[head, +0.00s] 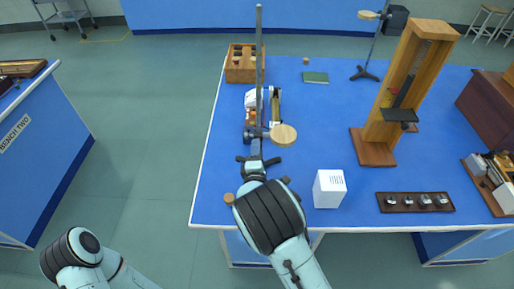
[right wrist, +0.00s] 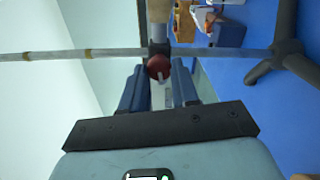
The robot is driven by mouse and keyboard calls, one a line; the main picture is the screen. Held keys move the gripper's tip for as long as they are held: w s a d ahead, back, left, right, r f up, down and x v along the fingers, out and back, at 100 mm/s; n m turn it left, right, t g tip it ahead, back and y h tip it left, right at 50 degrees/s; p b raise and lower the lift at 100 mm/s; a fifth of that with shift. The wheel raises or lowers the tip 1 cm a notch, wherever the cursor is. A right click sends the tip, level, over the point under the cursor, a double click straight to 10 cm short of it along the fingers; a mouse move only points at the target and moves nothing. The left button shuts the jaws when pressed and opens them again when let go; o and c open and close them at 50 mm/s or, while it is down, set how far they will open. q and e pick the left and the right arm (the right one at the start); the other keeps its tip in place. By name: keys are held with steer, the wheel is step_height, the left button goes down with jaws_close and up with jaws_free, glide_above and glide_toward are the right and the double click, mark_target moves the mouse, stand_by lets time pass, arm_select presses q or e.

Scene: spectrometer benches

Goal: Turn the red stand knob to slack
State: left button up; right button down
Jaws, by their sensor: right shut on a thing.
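The red stand knob (right wrist: 157,66) shows in the right wrist view, with a pale mark on its face, at the clamp where a grey rod crosses. My right gripper (right wrist: 159,76) has its two dark blue fingers on either side of the knob and is shut on it. In the head view the stand's upright rod (head: 259,50) rises in front of my right gripper (head: 256,150), and a round wooden disc (head: 284,135) sticks out to the right. The knob is hidden there. Only links of my left arm show at the lower left; its gripper is out of view.
On the blue bench, a white box (head: 329,190) and a dark tray of weights (head: 415,202) stand to the right. A tall wooden frame (head: 410,85) stands farther back. A wooden block rack (head: 240,66) and small apparatus lie behind the stand. The bench middle is clear.

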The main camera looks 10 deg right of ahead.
arm_select(q)
steer(key=shift+w+r, duration=0.4)
arm_select(e)
steer(key=shift+n, duration=0.8)
steer(key=c, duration=0.9)
jaws_free()
steer(key=shift+o, duration=0.2)
arm_select(q)
steer(key=s+f+b, duration=0.1)
steer(key=s+f, duration=0.1)
steer(key=f, duration=0.1)
steer(key=shift+s+b, duration=0.4)
arm_select(e)
steer(key=v, duration=1.3)
steer(key=shift+s, duration=0.25)
